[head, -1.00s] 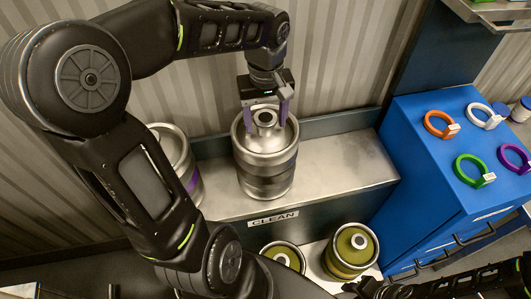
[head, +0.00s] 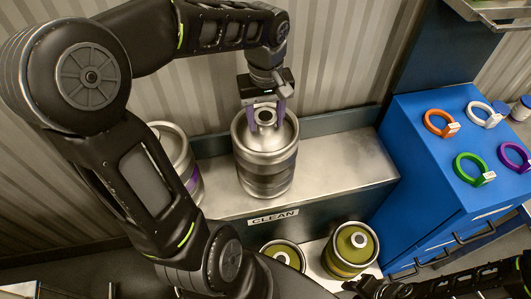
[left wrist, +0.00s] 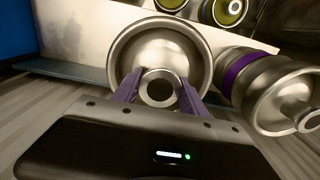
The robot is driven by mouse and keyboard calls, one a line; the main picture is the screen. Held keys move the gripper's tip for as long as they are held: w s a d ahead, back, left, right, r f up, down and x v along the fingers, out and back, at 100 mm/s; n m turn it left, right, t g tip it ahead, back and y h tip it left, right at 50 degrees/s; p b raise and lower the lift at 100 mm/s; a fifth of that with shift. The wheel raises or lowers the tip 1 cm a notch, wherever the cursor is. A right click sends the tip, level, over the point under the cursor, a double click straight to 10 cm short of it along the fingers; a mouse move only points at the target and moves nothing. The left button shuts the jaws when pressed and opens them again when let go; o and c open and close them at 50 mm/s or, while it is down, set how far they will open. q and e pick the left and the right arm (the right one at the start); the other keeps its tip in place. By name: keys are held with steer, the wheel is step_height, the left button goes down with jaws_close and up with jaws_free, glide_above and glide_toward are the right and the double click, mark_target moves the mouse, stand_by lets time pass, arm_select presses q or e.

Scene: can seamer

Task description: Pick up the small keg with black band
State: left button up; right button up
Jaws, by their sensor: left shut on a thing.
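A small steel keg (head: 266,172) with a dark band around its body stands upright on the metal shelf marked CLEAN. My left gripper (head: 267,116) is above it, with its purple fingers shut on the neck at the keg's top. In the left wrist view the same keg (left wrist: 160,48) is seen from above, its round neck between the two fingers (left wrist: 160,92). The keg's base appears to rest on the shelf. My right arm shows at the bottom right of the head view, but its fingers cannot be made out.
A keg with a purple band (head: 181,160) stands just left, partly behind my left arm. Two olive-topped kegs (head: 350,250) (head: 284,256) stand lower in front. The shelf (head: 345,165) is clear on the right. A blue cabinet (head: 425,180) carries coloured rings.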

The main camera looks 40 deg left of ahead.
arm_select(q)
jaws_close()
steer(key=shift+w+r, duration=0.1)
steer(key=shift+r, duration=0.1)
arm_select(e)
steer(key=shift+r, duration=0.15)
stand_by(0.3)
